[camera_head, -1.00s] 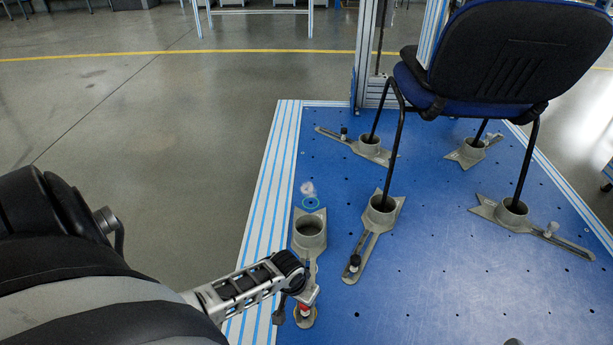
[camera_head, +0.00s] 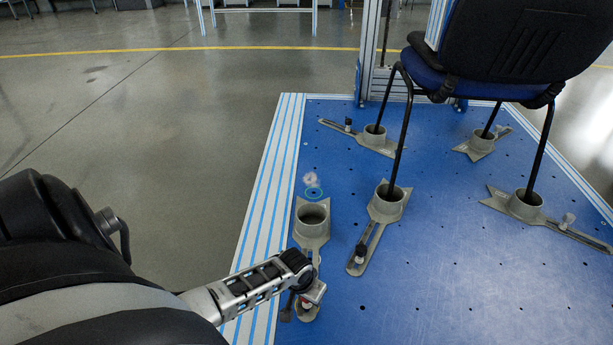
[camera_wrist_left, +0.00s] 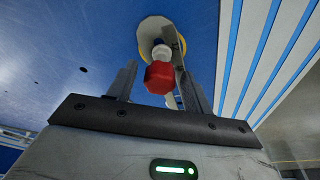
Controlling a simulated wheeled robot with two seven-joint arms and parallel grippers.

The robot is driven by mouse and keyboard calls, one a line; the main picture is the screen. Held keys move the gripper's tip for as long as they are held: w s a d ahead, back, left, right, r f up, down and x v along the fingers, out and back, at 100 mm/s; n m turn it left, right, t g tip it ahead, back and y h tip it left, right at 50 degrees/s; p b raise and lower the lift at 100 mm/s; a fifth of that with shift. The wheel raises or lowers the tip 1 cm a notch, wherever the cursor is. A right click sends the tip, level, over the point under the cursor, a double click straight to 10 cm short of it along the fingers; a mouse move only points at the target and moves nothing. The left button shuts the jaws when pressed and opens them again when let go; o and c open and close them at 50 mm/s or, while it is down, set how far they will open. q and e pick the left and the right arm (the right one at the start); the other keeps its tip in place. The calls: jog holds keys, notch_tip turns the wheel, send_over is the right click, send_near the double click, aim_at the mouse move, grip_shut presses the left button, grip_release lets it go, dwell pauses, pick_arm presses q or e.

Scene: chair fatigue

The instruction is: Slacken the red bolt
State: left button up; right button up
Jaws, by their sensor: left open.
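The red bolt (camera_wrist_left: 159,78) has a red faceted head and a white shank. In the left wrist view it stands out from a pale round base with a yellow rim. My left gripper (camera_head: 309,292) is over the near end of the loose grey clamp (camera_head: 311,230) in the head view. In the wrist view the jaws are open, with a finger on each side of the red head; I cannot tell whether they touch it. In the head view the gripper hides most of the bolt. My right gripper is not in view.
A blue chair (camera_head: 503,62) stands with its legs in grey clamp cups (camera_head: 389,203) on a blue perforated plate (camera_head: 420,285). A small round part (camera_head: 314,194) with a ring lies beyond the loose clamp. Striped rails (camera_head: 262,215) edge the plate at left.

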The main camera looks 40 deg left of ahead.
pick_arm(q)
jog(key=shift+w+f, duration=0.1)
jog(key=shift+f, duration=0.2)
jog(key=shift+a+m, duration=0.1)
jog(key=shift+m, duration=0.6)
jog(key=shift+m+h, duration=0.4)
jog(key=shift+m, duration=0.7)
jog(key=shift+m, duration=0.3)
